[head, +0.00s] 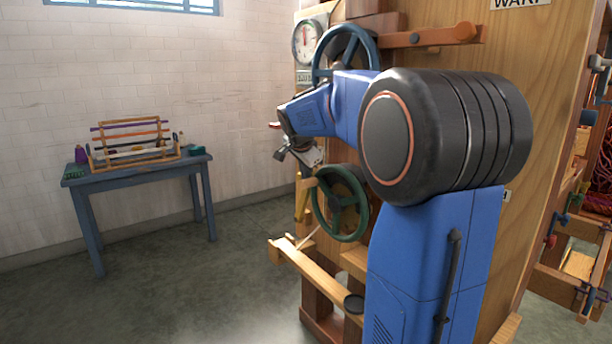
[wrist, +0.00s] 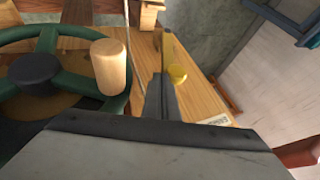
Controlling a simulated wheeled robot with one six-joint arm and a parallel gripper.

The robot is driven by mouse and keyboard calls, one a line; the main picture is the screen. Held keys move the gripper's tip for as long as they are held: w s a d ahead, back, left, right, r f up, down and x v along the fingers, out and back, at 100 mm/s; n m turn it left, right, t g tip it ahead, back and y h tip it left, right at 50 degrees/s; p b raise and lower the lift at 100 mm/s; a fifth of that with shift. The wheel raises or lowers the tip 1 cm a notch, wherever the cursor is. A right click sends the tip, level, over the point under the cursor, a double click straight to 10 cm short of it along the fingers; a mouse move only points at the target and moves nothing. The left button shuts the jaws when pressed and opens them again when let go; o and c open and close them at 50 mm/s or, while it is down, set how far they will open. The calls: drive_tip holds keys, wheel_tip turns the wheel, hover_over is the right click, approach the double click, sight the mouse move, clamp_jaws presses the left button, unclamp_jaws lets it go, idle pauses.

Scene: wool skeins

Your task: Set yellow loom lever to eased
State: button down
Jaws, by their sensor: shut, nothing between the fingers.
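The yellow loom lever (wrist: 167,48) shows in the wrist view just beyond my fingertips, with a round yellow knob or hub (wrist: 177,75) beside it. In the head view the yellow lever (head: 302,198) stands roughly upright at the loom's left edge, left of the green handwheel. My gripper (wrist: 160,88) is shut and empty, its dark fingers pointing at the lever. I cannot tell whether they touch it. A small label plate (wrist: 214,120) lies near the lever, partly hidden by my gripper body; its text is unreadable. In the head view the fingertips are hard to make out.
The green handwheel (head: 341,204) is close below my gripper; its wooden handle (wrist: 110,66) is left of my fingers in the wrist view. A blue handwheel (head: 318,62) and a dial (head: 306,40) are above. A blue table (head: 130,172) stands left, with open floor between.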

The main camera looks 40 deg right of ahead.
drive_tip(key=w+r+g, duration=0.1)
drive_tip(key=w+r, duration=0.1)
drive_tip(key=w, duration=0.4)
drive_tip(key=shift+r, duration=0.2)
drive_tip(key=shift+a+r, duration=0.1)
drive_tip(key=shift+a, duration=0.05)
